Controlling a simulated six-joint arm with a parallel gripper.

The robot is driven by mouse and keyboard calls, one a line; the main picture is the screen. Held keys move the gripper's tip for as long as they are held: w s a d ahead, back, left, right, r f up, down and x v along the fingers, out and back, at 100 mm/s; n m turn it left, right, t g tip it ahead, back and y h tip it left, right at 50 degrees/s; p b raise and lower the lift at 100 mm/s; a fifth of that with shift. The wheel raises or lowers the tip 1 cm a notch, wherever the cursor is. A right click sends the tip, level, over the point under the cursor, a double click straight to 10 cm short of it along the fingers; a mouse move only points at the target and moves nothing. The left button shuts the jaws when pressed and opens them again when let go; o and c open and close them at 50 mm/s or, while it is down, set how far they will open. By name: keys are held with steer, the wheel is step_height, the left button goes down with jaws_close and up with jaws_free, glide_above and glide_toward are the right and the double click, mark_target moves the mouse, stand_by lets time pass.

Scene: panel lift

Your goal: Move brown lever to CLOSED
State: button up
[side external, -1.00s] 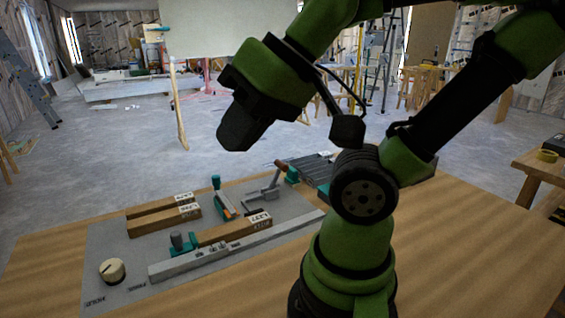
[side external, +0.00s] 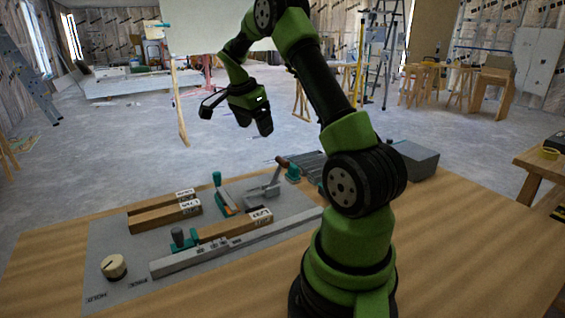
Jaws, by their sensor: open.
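The brown lever (side external: 282,162) stands near the back right of the grey panel (side external: 120,240). It has a brown grip on a grey arm that rises at a tilt, leaning right and away, from a grey bracket (side external: 262,191). Any OPEN or CLOSED marking by it is too small to read. My gripper (side external: 254,128) hangs in the air above and behind the panel, fingers pointing down. It is open, empty and clear of the lever, up and to the left of it in the picture.
A teal-handled lever (side external: 217,180) stands left of the brown one. A grey box (side external: 415,160) stands at the table's back right.

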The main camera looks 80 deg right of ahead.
mark_target(279, 165)
steer(key=s+d+f+m, duration=0.1)
steer(key=d+f, duration=0.1)
steer(key=f, duration=0.2)
steer(key=s+d+f+g, duration=0.1)
steer(key=s+d+f, duration=0.1)
steer(key=f, duration=0.3)
steer(key=s+d+f+m, duration=0.1)
steer(key=s+d+f, duration=0.1)
steer(key=d+f, duration=0.1)
steer(key=shift+s+f+m, duration=0.1)
steer(key=shift+f+m, duration=0.2)
steer(key=shift+f, duration=0.4)
steer(key=c, duration=1.3)
steer(key=shift+w+a+r+g+h, duration=0.25)
steer(key=shift+w+a+g+h, duration=0.3)
steer(key=shift+g+h, duration=0.25)
steer(key=shift+w+a+r+g+h, duration=0.25)
steer(key=shift+w+a+g+h, duration=0.3)
steer(key=shift+g, duration=0.35)
steer(key=o, duration=1.3)
